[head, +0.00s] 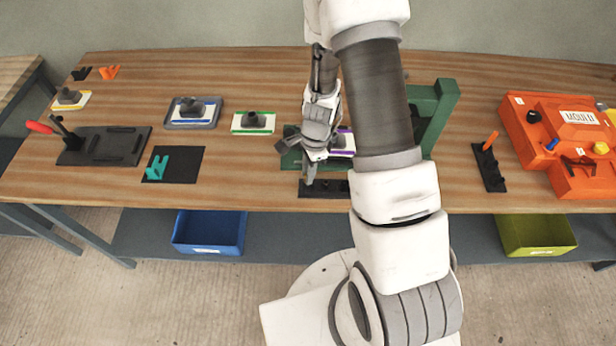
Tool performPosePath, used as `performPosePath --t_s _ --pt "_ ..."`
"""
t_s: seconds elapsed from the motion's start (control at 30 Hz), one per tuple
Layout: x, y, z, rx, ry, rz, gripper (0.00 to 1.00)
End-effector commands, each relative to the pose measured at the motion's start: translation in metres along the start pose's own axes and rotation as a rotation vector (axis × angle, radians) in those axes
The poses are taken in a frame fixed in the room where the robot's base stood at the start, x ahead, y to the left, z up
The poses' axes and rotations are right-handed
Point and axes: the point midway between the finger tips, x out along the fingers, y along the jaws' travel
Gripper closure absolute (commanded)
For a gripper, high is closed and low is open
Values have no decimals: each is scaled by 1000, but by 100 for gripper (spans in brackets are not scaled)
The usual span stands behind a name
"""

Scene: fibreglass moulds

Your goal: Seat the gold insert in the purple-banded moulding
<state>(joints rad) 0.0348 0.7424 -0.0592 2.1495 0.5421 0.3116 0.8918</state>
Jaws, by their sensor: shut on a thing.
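The purple-banded moulding (344,142) is a white-edged plate with a purple stripe, lying at the green stand's base. My gripper and arm hide much of it. My gripper (308,178) points down just left of and in front of the moulding, above the left end of a black strip block (338,189). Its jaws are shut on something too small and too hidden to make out. I cannot pick out the gold insert anywhere in this view.
The green stand (444,105) rises behind my arm. Green-banded (239,129), blue-banded (176,121) and yellow-banded (84,96) mouldings lie to the left. A dark clamp plate (110,143), a teal piece (156,167), a black block with orange pin (491,178) and an orange mould case (535,133) also occupy the bench.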

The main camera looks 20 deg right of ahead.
Motion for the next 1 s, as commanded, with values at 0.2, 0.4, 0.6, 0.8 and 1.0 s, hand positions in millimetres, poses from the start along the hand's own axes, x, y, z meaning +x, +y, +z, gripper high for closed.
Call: performPosePath --t_s 0.2,0.4,0.6,0.8,1.0 --pt "-35 21 -27 7 1 -4 100" --pt "-65 47 -58 4 1 -4 100" --pt "-84 63 -77 1 0 -2 100" --pt "-90 69 -83 -2 -1 1 100" --pt "-91 51 -70 -222 -3 21 100"
